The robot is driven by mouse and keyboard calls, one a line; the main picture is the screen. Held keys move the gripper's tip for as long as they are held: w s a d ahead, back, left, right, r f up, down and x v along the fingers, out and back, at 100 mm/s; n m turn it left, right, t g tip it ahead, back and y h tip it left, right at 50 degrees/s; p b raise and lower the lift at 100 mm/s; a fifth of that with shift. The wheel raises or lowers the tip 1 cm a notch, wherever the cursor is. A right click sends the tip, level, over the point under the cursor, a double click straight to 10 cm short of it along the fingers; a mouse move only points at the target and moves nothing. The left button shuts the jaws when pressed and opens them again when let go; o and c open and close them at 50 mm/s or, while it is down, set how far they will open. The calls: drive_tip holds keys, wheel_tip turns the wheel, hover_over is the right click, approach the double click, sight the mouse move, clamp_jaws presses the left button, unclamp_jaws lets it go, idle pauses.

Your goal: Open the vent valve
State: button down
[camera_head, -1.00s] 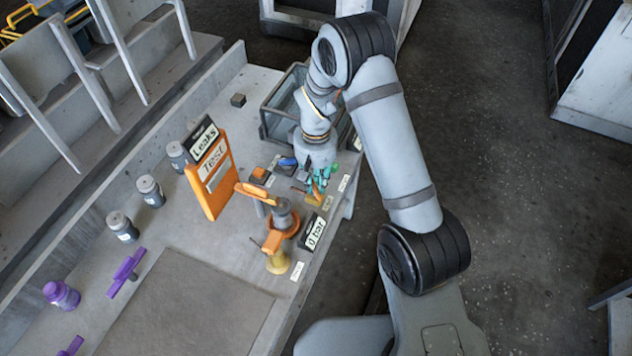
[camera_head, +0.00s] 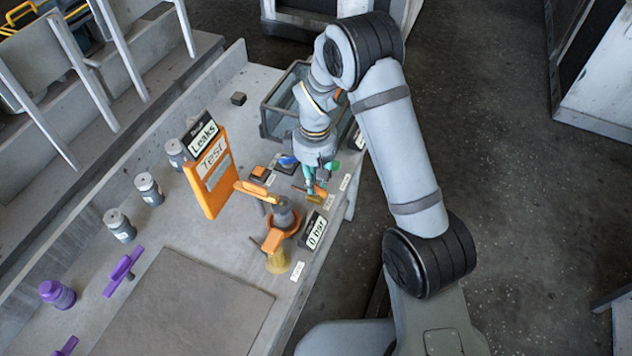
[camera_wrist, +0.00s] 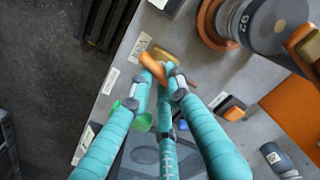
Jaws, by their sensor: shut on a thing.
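A small valve with an orange handle (camera_wrist: 153,70) and a brass body (camera_wrist: 165,53) sits near the bench's front edge; its label is too small to read surely. In the head view the orange handle (camera_head: 320,190) and brass body (camera_head: 314,199) show just below my fingertips. My gripper (camera_wrist: 161,75) has teal fingers, which are closed in on the orange handle from both sides. In the head view my gripper (camera_head: 311,180) points down at the bench, and its fingers partly hide the valve.
A second orange-handled brass valve (camera_head: 276,262) stands nearby. Beside it are an orange-based grey round fitting (camera_head: 284,217) and a "0 bar" display (camera_head: 314,232). An orange "Test" panel (camera_head: 208,184) stands left. An open glass-sided bin (camera_head: 284,105) is behind. Grey and purple jars line the left side.

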sight(315, 183)
drive_tip(key=shift+n, duration=0.6)
drive_tip(key=c, duration=1.6)
unclamp_jaws()
drive_tip(key=shift+c, duration=0.2)
wheel_tip(315, 183, up, 12)
wheel_tip(315, 183, down, 12)
drive_tip(key=shift+f, duration=0.1)
